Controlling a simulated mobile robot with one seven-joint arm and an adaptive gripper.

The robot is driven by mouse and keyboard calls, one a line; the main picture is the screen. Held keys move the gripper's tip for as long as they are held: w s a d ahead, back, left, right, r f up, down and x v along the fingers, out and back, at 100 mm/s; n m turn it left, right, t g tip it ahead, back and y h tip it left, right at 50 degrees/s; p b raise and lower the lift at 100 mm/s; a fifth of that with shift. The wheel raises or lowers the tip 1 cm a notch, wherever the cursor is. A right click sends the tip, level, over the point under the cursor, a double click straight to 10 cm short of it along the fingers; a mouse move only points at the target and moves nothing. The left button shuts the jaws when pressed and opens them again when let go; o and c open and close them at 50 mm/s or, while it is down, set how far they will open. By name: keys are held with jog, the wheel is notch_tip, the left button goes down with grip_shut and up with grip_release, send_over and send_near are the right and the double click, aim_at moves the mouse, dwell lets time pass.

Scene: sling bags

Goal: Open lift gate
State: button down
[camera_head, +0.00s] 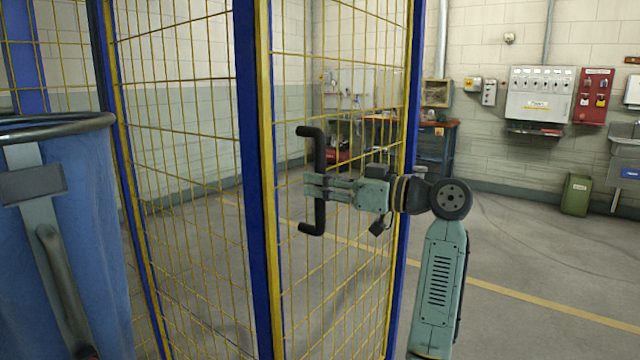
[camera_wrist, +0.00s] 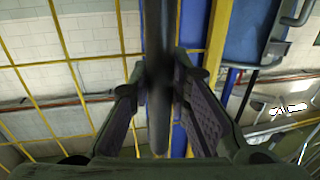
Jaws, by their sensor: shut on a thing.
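The lift gate is a yellow wire mesh panel (camera_head: 345,270) in a blue and yellow frame, in the middle of the head view. A black C-shaped handle (camera_head: 319,150) stands upright on it. My gripper (camera_head: 317,187) reaches in from the right and is shut on the middle of the handle's vertical bar. In the wrist view the dark bar (camera_wrist: 160,40) runs between the two fingers of my gripper (camera_wrist: 160,88). The fingers hide a short part of the bar. Whether the gate stands ajar, I cannot tell.
A blue bin-like container (camera_head: 85,230) with a dark rim stands at the near left. More mesh fencing (camera_head: 185,150) adjoins the gate on the left. A workbench (camera_head: 437,140) and a green bin (camera_head: 576,195) stand by the back wall. The floor at right is open.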

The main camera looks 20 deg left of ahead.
jog(key=c, duration=1.5)
grip_release()
jog(key=d, duration=0.4)
jog(key=s+d, duration=0.1)
jog(key=d, duration=0.3)
jog(key=s+d, duration=0.1)
jog(key=d, duration=0.3)
